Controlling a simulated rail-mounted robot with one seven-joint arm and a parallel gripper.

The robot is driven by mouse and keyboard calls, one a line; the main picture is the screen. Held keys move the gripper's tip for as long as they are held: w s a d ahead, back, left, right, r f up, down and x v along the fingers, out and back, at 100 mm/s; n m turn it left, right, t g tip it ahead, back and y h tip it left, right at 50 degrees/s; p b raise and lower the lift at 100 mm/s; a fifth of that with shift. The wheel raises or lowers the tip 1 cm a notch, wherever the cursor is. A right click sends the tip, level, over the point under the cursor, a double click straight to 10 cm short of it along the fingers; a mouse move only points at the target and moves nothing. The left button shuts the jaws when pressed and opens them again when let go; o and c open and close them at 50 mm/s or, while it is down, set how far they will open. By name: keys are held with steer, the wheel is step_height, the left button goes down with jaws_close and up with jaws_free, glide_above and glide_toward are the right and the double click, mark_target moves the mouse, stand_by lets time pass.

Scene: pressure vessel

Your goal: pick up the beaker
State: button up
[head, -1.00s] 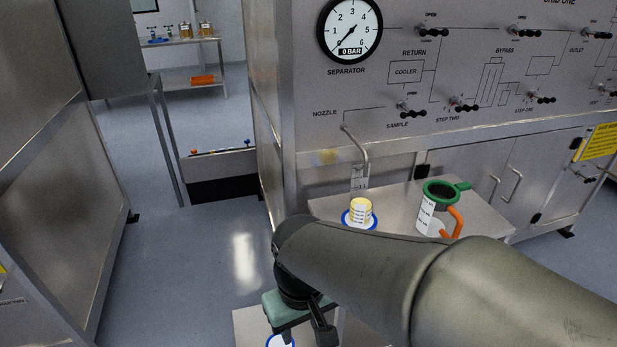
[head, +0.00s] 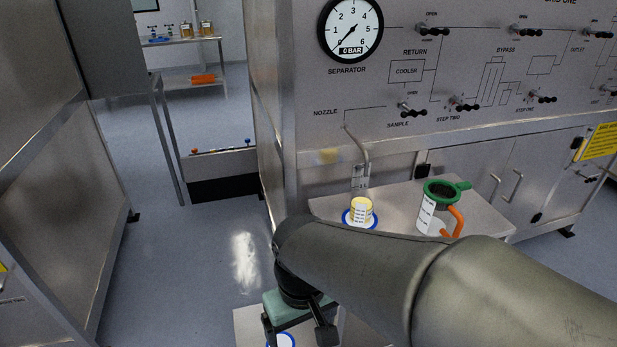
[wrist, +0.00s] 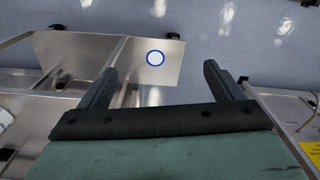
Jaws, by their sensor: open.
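A small pale cup with a yellow top and printed marks (head: 361,211) stands upright on a blue-ringed spot on the steel shelf, below the nozzle in the head view. A larger white jug with a green rim and orange handle (head: 432,208) stands to its right. I take the small cup as the beaker, but cannot be sure. My gripper (head: 297,337) is in front of and below that shelf, pointing down over a lower surface, apart from both vessels. In the wrist view my gripper (wrist: 162,75) is open and empty, with neither vessel clearly visible between its fingers.
A blue ring with a white centre (head: 281,341) marks the lower surface near my gripper; a blue ring also shows in the wrist view (wrist: 155,58). The bent nozzle pipe (head: 362,150) hangs above the shelf (head: 395,197). A steel cabinet (head: 45,180) stands left, with open floor between.

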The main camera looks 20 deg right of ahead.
steer(key=shift+w, duration=0.1)
steer(key=m+g+h+b, duration=0.2)
steer(key=m+h+b, duration=0.6)
steer(key=m+h, duration=0.85)
glide_toward(351, 207)
steer(key=d+m+y, duration=0.1)
steer(key=d, duration=0.1)
steer(key=d+m+y+p, duration=0.1)
steer(key=d, duration=0.2)
steer(key=d+m+y, duration=0.1)
steer(key=d, duration=0.2)
steer(key=shift+s+d+f+m+g+p, duration=0.2)
steer(key=shift+s+f+m+g+p, duration=0.1)
steer(key=shift+s+m+p, duration=0.1)
steer(key=x, duration=0.2)
steer(key=p+x, duration=0.1)
steer(key=x, duration=0.2)
steer(key=shift+d+r, duration=0.15)
steer(key=shift+r, duration=0.05)
steer(key=c, duration=1.1)
